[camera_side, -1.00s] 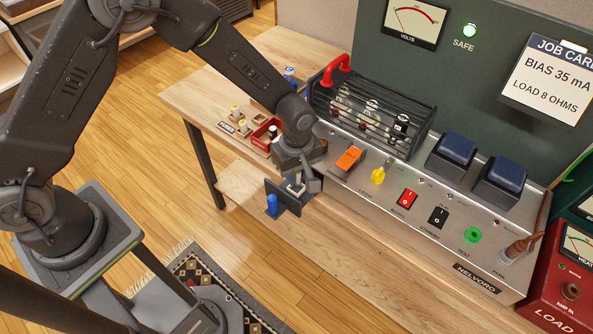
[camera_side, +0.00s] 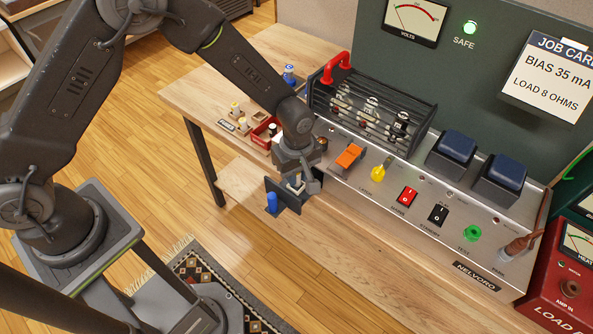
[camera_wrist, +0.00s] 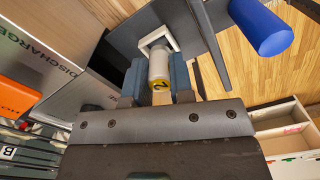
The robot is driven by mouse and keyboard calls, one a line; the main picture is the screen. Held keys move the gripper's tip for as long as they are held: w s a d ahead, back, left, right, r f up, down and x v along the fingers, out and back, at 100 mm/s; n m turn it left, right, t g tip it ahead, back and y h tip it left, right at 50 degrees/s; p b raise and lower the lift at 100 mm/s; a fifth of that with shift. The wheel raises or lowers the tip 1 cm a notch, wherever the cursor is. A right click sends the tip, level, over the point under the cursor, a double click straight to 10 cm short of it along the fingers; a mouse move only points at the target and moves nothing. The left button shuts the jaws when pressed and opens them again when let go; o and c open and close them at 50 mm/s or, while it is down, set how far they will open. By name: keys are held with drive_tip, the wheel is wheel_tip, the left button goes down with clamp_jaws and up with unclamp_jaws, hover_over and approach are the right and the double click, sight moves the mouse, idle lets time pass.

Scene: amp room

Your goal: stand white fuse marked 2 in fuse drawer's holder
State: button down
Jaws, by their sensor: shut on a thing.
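The white fuse (camera_wrist: 158,67) with a yellow end band marked 2 is between the blue-grey fingers of my gripper (camera_wrist: 159,80) in the wrist view. My gripper is shut on it. The fuse's far end meets the white square holder (camera_wrist: 173,34) on the dark fuse drawer (camera_wrist: 125,32); I cannot tell how deep it sits. In the side view my gripper (camera_side: 298,183) is low over the open drawer (camera_side: 289,201), and the fuse is mostly hidden there. The drawer's blue knob (camera_side: 271,203) points outward; it also shows in the wrist view (camera_wrist: 262,27).
A red tray (camera_side: 262,137) and small blocks with yellow-topped fuses (camera_side: 242,122) stand on the bench behind my gripper. A silver panel with an orange switch cover (camera_side: 348,157) and a yellow knob (camera_side: 378,174) is close on the right. Open floor lies to the left.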

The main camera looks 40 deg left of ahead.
drive_tip(key=shift+f, duration=0.95)
idle(0.3)
drive_tip(key=c, duration=0.9)
unclamp_jaws()
drive_tip(key=shift+r, duration=0.1)
wheel_tip(320, 180, up, 8)
drive_tip(key=shift+w+a+r, duration=0.1)
drive_tip(key=shift+a+r, duration=0.05)
drive_tip(key=w+a, duration=0.2)
drive_tip(key=a, duration=0.7)
drive_tip(key=w+a+r, duration=0.1)
drive_tip(key=w+a, duration=0.1)
drive_tip(key=a, duration=0.8)
drive_tip(key=w+a, duration=0.2)
drive_tip(key=a, duration=0.7)
drive_tip(key=shift+w+a+r, duration=0.15)
drive_tip(key=shift+w+r, duration=0.05)
drive_tip(key=shift+r, duration=0.15)
